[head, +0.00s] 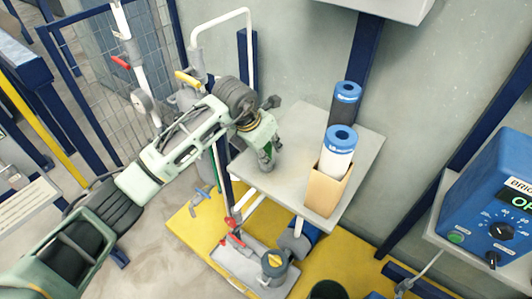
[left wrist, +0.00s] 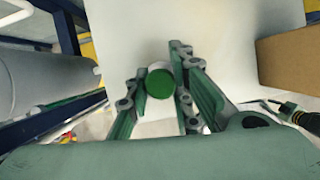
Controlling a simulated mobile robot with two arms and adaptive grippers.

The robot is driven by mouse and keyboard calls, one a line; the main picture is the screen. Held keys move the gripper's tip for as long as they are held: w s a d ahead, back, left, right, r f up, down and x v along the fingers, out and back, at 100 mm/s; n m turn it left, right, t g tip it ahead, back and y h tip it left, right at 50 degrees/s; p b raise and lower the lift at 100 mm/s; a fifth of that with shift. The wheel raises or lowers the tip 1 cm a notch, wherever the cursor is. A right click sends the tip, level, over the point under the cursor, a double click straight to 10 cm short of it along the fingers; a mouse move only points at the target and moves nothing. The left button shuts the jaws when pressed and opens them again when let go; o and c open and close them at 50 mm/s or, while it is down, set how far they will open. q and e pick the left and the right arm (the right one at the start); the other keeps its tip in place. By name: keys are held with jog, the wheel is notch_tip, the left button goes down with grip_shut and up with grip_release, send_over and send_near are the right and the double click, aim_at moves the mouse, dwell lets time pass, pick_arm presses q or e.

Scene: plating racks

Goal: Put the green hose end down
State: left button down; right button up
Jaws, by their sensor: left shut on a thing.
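The green hose end shows in the left wrist view as a round green cap (left wrist: 160,84) with a pale rim between my left fingers. My left gripper (left wrist: 158,92) is shut on it. In the head view my left gripper (head: 266,158) points down at the left part of a grey shelf (head: 262,186). The hose end is mostly hidden by the fingers there. I cannot tell whether it touches the shelf. The shelf surface also fills the middle of the left wrist view (left wrist: 215,25). My right gripper is not in view.
A cardboard box (head: 324,190) holds a white filter cartridge (head: 337,160) on the shelf; a dark cartridge with a blue cap (head: 345,102) stands behind. Pipes with red valve handles are left and below. A blue control box (head: 492,190) is at right. The shelf's middle is bare.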

pick_arm(q)
jog(key=shift+r, duration=0.1)
jog(key=c, duration=1.6)
grip_release()
jog(key=shift+o, duration=0.2)
jog(key=shift+r, duration=0.1)
jog(key=b+v, duration=0.1)
jog(key=v, duration=1.1)
jog(key=shift+s, duration=0.1)
